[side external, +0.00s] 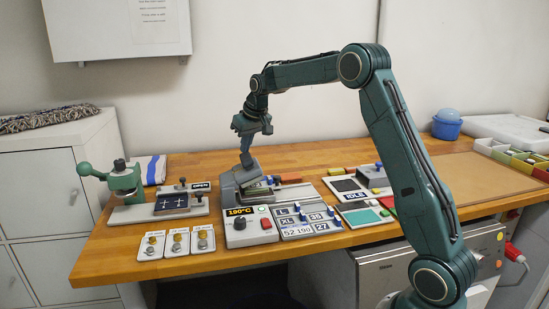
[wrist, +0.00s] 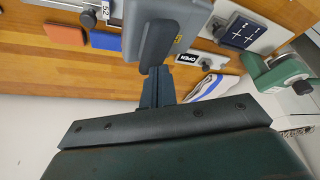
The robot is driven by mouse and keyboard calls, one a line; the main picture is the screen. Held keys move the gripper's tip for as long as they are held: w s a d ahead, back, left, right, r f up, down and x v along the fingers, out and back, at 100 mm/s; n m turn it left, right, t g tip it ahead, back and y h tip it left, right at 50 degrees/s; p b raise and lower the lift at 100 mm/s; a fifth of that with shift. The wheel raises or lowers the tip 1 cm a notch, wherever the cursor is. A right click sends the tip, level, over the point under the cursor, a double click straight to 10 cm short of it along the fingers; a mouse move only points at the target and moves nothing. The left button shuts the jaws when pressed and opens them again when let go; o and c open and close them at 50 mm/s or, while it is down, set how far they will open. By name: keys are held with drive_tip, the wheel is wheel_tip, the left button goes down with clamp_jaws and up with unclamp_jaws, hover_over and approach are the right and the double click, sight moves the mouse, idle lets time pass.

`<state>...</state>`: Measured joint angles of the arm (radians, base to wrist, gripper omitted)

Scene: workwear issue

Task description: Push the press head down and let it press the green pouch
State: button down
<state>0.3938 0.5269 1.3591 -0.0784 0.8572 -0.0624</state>
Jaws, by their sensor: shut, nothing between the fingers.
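The grey press (side external: 226,191) with the "190°C" display stands near the middle of the bench. Its press head (side external: 246,173) is tilted, its front raised above the base. A greenish strip (side external: 259,188) shows below the head; I cannot tell for sure that it is the green pouch. My gripper (side external: 246,160) is shut and empty, pointing down at the top of the head; contact is not clear. In the wrist view the shut fingers (wrist: 157,78) are right by the dark bar (wrist: 157,42) on the grey head (wrist: 188,22), which hides what lies beneath.
A green hand press (side external: 124,180) and a dark plate marked with crosses (side external: 172,202) by an "OPEN" sign stand left. Small white cards (side external: 177,242) lie in front. Number tiles (side external: 310,222) and a panel with a green pad (side external: 362,216) stand right.

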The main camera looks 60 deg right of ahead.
drive_tip(key=shift+f, duration=0.5)
drive_tip(key=shift+s+d+f, duration=0.3)
drive_tip(key=shift+s+f, duration=0.05)
drive_tip(key=shift+f, duration=0.35)
drive_tip(key=shift+s+d+f, duration=0.3)
drive_tip(key=shift+f, duration=0.35)
idle(1.1)
drive_tip(key=shift+r, duration=0.15)
idle(0.3)
wheel_tip(320, 180, up, 13)
idle(2.2)
idle(0.3)
